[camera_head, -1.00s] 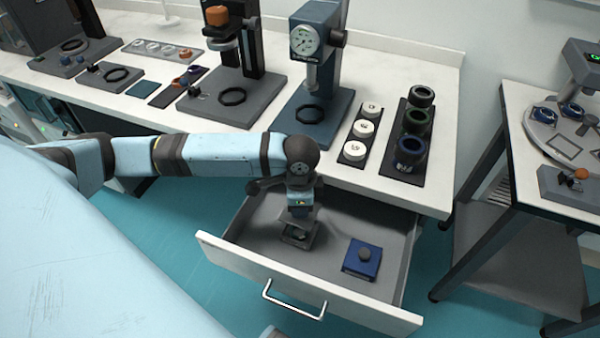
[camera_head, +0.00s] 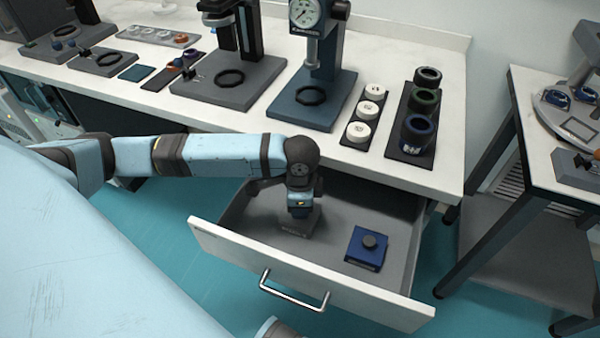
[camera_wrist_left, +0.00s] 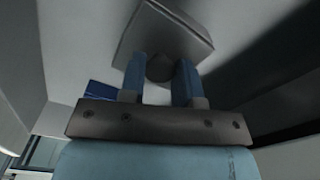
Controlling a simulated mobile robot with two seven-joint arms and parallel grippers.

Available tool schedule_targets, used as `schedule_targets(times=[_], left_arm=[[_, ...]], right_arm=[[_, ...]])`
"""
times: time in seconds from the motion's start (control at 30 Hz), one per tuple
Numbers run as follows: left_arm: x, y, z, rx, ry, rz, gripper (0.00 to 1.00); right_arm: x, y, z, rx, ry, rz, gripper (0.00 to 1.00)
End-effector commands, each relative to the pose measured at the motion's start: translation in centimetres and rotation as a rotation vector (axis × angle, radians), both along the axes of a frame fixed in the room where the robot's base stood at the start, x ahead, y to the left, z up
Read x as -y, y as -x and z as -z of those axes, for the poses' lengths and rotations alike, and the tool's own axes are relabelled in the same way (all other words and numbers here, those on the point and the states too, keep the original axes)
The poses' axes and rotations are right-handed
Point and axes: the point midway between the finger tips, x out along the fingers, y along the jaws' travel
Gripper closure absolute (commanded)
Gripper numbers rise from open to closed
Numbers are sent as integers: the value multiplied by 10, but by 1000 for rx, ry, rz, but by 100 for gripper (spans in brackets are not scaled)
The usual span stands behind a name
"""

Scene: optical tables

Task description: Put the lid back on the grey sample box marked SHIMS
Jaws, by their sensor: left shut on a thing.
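A grey square piece, seemingly the lid (camera_wrist_left: 165,30), shows in the left wrist view with a dark round knob (camera_wrist_left: 160,67) between the finger pads. My left gripper (camera_head: 299,210) reaches down into the open drawer (camera_head: 398,278) and is shut on that knob. In the head view a grey square box shape (camera_head: 293,229) with faint lettering on its front lies under the gripper. The gripper hides most of its top, so I cannot tell whether the lid is seated on a box.
A blue box with a dark knob (camera_head: 367,248) lies in the drawer to the right of my gripper. The bench top (camera_head: 300,133) overhangs the drawer's back. White rings (camera_head: 358,133) and dark rings (camera_head: 418,135) stand on the bench. The drawer floor around the blue box is bare.

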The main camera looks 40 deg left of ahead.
Motion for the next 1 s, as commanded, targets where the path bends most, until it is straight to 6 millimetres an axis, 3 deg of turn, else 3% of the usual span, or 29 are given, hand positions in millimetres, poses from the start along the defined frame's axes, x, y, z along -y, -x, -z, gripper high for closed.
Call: schedule_targets(times=[0.47, 1.0], left_arm=[[0, 0, 1, 0, 0, 0, 93], [0, 0, 0, 0, -1, -1, 93]], right_arm=[[0, 2, 7, -11, 3, -2, 38], [0, 0, -8, -1, 0, -1, 38]])
